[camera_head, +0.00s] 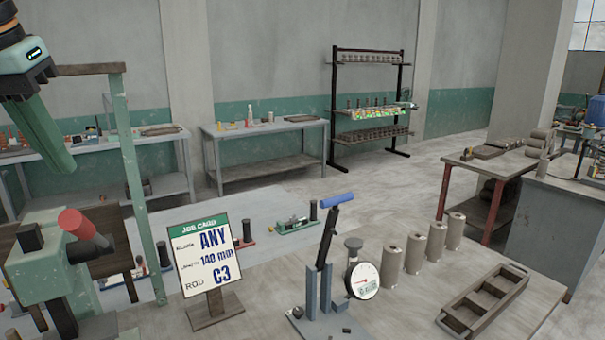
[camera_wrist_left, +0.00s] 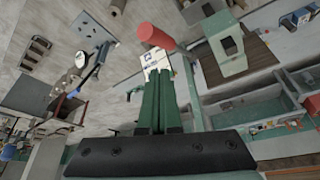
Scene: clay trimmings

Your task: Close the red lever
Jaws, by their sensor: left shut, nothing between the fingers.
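The red lever (camera_head: 76,223) has a thick red cylindrical grip on a dark shaft. It sits on a pale green machine (camera_head: 40,270) at the lower left of the head view, its grip tilted up. In the left wrist view the red lever (camera_wrist_left: 156,37) shows near top centre, beside the green machine (camera_wrist_left: 228,45). My left gripper (camera_head: 64,168) is shut and empty, above the lever in the head view and apart from it. In the left wrist view its green fingers (camera_wrist_left: 159,80) lie together, pointing toward the lever. My right gripper is not in view.
A job card (camera_head: 208,260) stands right of the machine. A blue-handled press (camera_head: 325,250) with a dial gauge (camera_head: 363,281) stands further right. Several clay cylinders (camera_head: 415,253) and a dark tray (camera_head: 484,303) are beyond it. A green post (camera_head: 135,190) rises behind the machine.

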